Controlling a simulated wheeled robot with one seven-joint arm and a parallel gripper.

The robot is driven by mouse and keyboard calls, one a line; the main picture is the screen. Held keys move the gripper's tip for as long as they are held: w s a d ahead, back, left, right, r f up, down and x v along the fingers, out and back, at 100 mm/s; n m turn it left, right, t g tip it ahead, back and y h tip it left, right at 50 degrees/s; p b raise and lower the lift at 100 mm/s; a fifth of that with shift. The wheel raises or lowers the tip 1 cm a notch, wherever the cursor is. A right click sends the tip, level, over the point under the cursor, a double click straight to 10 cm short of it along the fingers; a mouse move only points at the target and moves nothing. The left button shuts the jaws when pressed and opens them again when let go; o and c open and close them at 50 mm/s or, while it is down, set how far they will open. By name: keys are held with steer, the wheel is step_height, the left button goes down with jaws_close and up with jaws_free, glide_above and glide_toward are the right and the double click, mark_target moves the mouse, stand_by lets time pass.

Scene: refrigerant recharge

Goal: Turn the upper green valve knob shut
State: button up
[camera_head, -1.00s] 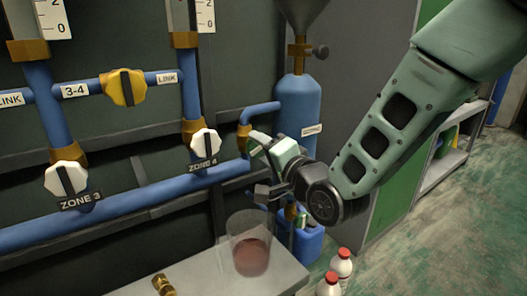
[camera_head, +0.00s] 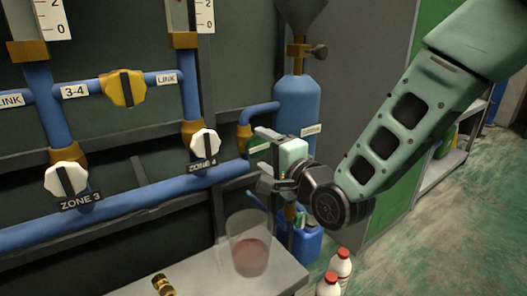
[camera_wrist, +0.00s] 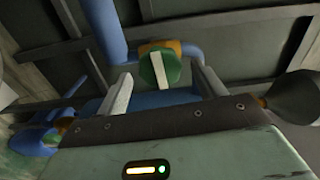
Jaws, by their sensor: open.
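The upper green valve knob (camera_wrist: 160,68) shows in the wrist view, round with a white bar across it, in front of a brass fitting on the blue pipe. The bar is close to upright, leaning slightly. My gripper (camera_wrist: 163,88) is open, with one finger on each side of the knob in the picture; I cannot tell whether either touches it. In the head view my gripper (camera_head: 260,152) is beside the pipe branch left of the blue cylinder, and it mostly hides the knob.
A blue cylinder (camera_head: 297,105) stands behind my gripper. Below are a clear cup with reddish liquid (camera_head: 249,257) and a brass fitting (camera_head: 163,285) on a grey bench. White-handled zone valves (camera_head: 205,143) and a yellow valve (camera_head: 123,88) are on the left. Red-capped bottles (camera_head: 340,264) stand low right.

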steer(key=v, duration=0.6)
stand_by(0.3)
steer(key=s+d+r+n+g+h+p, duration=0.1)
steer(key=s+d+n+g+h+p, duration=0.4)
steer(key=s+n+g, duration=0.6)
steer(key=s+d+n+g+h+p, duration=0.45)
steer(key=s+n, duration=0.25)
steer(key=s, duration=0.8)
step_height(320, 180, up, 38)
steer(key=p, duration=3.7)
steer(key=shift+w+d+f, duration=0.2)
steer(key=shift+w+d, duration=0.15)
steer(key=shift+t, duration=0.25)
